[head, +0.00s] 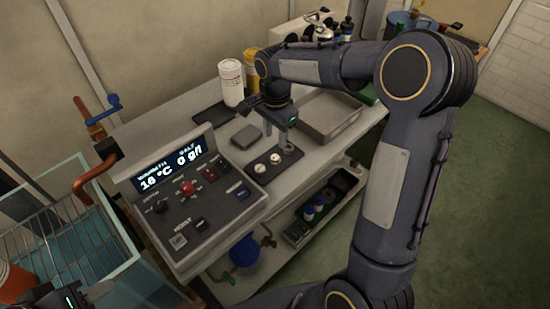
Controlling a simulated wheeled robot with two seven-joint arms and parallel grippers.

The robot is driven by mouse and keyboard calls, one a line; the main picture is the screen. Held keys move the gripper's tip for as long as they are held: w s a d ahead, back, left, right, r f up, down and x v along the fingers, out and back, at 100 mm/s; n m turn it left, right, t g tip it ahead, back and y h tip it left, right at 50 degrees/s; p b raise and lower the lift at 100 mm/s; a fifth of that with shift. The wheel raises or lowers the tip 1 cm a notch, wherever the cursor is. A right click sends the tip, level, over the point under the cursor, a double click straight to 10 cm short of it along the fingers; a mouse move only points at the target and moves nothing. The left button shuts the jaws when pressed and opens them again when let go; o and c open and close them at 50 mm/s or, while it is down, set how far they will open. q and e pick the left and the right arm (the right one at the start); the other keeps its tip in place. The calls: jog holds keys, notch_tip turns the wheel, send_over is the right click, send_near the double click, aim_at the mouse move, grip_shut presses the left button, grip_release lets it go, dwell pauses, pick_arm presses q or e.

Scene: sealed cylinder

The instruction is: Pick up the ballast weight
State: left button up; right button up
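Small round silver weights stand in a row on a dark strip on the bench: one at the left (260,168), one in the middle (275,158), and a third round metal piece (289,149) at the right end. I take these to be the ballast weights, but they are too small to be certain. My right gripper (284,140) points down directly over the right-end piece, its fingertips at or very near it. Whether the fingers touch or grip it is unclear.
A control console (195,200) with a lit display stands left of the weights. A glass tank (120,265) with a wire basket is at the far left.

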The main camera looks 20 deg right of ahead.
aim_at(275, 157)
notch_tip(275, 157, down, 8)
jog(key=shift+s+a+r, duration=0.1)
dwell(0.4)
jog(key=shift+c, duration=0.2)
jog(key=c, duration=0.7)
